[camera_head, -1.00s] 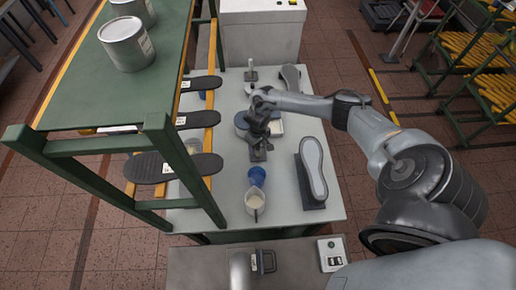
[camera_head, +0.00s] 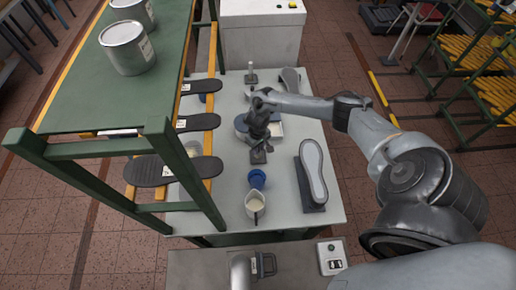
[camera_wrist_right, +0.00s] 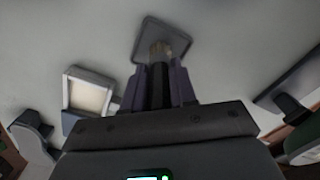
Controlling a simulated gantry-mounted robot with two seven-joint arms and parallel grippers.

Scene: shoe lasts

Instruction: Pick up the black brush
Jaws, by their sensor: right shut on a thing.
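The black brush (camera_wrist_right: 158,84) has a dark handle and tan bristles. In the right wrist view my right gripper (camera_wrist_right: 158,92) is shut on the handle, with the bristles showing beyond the fingertips over a dark grey plate (camera_wrist_right: 148,30). I cannot tell whether the bristles touch the plate. In the head view my right gripper (camera_head: 259,140) points down over the middle of the table, just above the small dark plate (camera_head: 259,157). It mostly hides the brush there. My left gripper is not in view.
A blue cup (camera_head: 257,179) and a white jug (camera_head: 254,204) stand at the front of the table (camera_head: 285,210). A shoe last on a dark stand (camera_head: 313,172) is to the right. A green rack (camera_head: 155,125) with black soles (camera_head: 170,170) and cans (camera_head: 127,48) is on the left.

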